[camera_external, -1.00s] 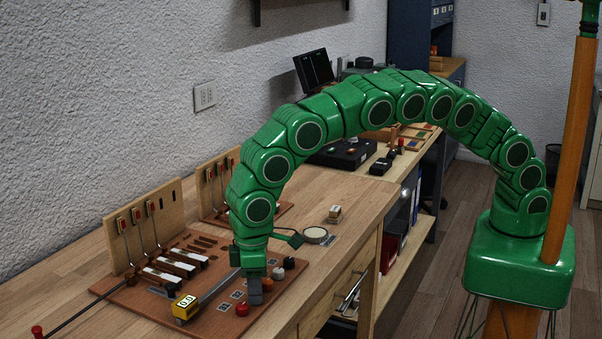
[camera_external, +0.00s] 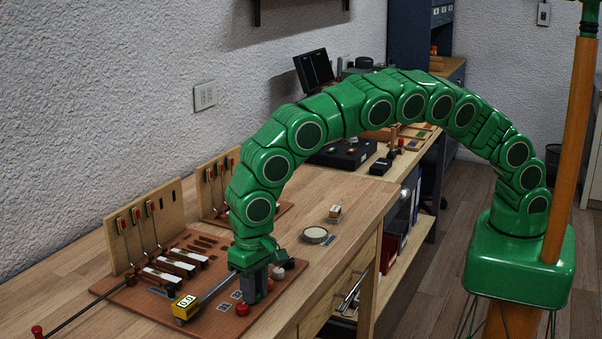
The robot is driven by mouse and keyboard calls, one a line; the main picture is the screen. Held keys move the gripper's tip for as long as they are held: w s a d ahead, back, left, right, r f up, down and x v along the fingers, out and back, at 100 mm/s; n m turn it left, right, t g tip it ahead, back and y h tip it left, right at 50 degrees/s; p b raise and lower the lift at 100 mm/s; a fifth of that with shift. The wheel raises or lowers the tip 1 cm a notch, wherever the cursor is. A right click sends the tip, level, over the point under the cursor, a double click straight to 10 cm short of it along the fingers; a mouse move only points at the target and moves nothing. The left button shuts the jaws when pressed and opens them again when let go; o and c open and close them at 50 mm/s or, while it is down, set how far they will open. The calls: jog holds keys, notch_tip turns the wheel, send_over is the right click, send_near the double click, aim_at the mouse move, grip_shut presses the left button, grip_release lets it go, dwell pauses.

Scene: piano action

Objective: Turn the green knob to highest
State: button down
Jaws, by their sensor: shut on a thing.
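My gripper (camera_external: 254,297) points straight down onto the brown board (camera_external: 212,326) of the piano action. It is shut low in the row of knobs, between the red knob (camera_external: 242,310) and the pale knob (camera_external: 289,263). The green knob itself cannot be made out; the gripper covers the spot in the row where its fingers close. How far the knob is turned cannot be read.
A yellow block marked 0.0 (camera_external: 185,306) sits left of my gripper, with a grey bar from it towards the gripper. White-topped levers (camera_external: 170,266) and an upright wooden panel (camera_external: 145,226) stand behind. A round dish (camera_external: 315,235) lies to the right.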

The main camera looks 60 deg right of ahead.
jog(key=shift+r+m, duration=0.1)
jog(key=shift+m, duration=0.3)
jog(key=c, duration=1.2)
grip_release()
jog(key=shift+o, duration=0.2)
jog(key=shift+r, duration=0.1)
notch_tip(320, 180, up, 7)
jog(key=shift+r, duration=0.25)
